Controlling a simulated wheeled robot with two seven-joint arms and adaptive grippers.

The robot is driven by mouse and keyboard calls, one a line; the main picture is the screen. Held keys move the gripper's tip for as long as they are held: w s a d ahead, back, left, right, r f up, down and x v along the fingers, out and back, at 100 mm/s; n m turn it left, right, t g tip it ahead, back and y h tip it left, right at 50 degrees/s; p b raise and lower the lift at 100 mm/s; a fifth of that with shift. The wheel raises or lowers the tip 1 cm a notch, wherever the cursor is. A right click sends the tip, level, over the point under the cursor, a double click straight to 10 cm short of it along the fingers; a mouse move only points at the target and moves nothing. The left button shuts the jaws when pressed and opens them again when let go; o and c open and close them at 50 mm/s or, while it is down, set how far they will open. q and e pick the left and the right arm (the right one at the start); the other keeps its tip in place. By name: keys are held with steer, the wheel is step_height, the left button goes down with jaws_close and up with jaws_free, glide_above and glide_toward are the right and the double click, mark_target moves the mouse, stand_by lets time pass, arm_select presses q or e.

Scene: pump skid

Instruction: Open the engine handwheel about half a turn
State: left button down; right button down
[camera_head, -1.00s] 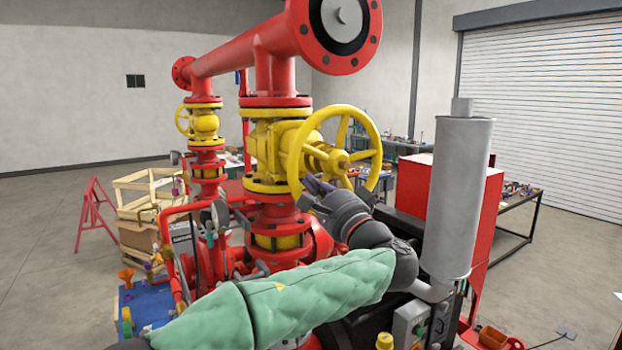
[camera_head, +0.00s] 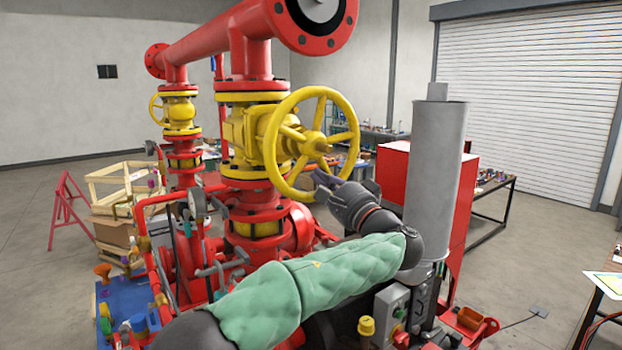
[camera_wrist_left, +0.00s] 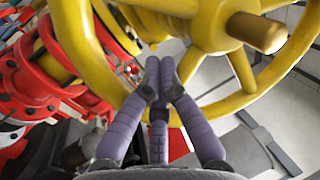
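The large yellow handwheel (camera_head: 345,112) stands upright on the yellow valve body (camera_head: 241,133), on the red pipework. Its hub and spokes face right and toward me. My left gripper (camera_head: 322,180) is at the lower right of its rim. In the left wrist view, the purple fingers of my left gripper (camera_wrist_left: 160,72) have their tips close together, with no clear gap. They overlap the lower rim of the handwheel (camera_wrist_left: 95,52), below the hub stub (camera_wrist_left: 257,33). I cannot tell whether they touch the rim. My right gripper is not in view.
A grey cylinder (camera_head: 434,180) and a red cabinet (camera_head: 393,180) stand close to the right of my left arm. A smaller yellow valve (camera_head: 180,112) is farther left. A blue tray (camera_head: 128,296) and a wooden crate (camera_head: 110,180) are at lower left.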

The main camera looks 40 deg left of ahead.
arm_select(q)
steer(key=shift+w+d+r+p, duration=0.15)
steer(key=shift+w+p, duration=0.1)
steer(key=shift+w, duration=0.2)
steer(key=shift+w+d+r+p, duration=0.15)
steer(key=shift+w+p, duration=0.05)
steer(key=shift+w, duration=0.25)
steer(key=shift+w+d+r+p, duration=0.15)
steer(key=shift+w+r+p, duration=0.4)
steer(key=shift+w+p, duration=0.1)
steer(key=shift+w+d+r+p, duration=0.15)
steer(key=shift+w+r+p, duration=0.35)
steer(key=shift+w+p, duration=0.1)
steer(key=b+v, duration=0.5)
steer(key=v, duration=0.4)
steer(key=shift+s+f, duration=0.3)
steer(key=shift+f, duration=0.05)
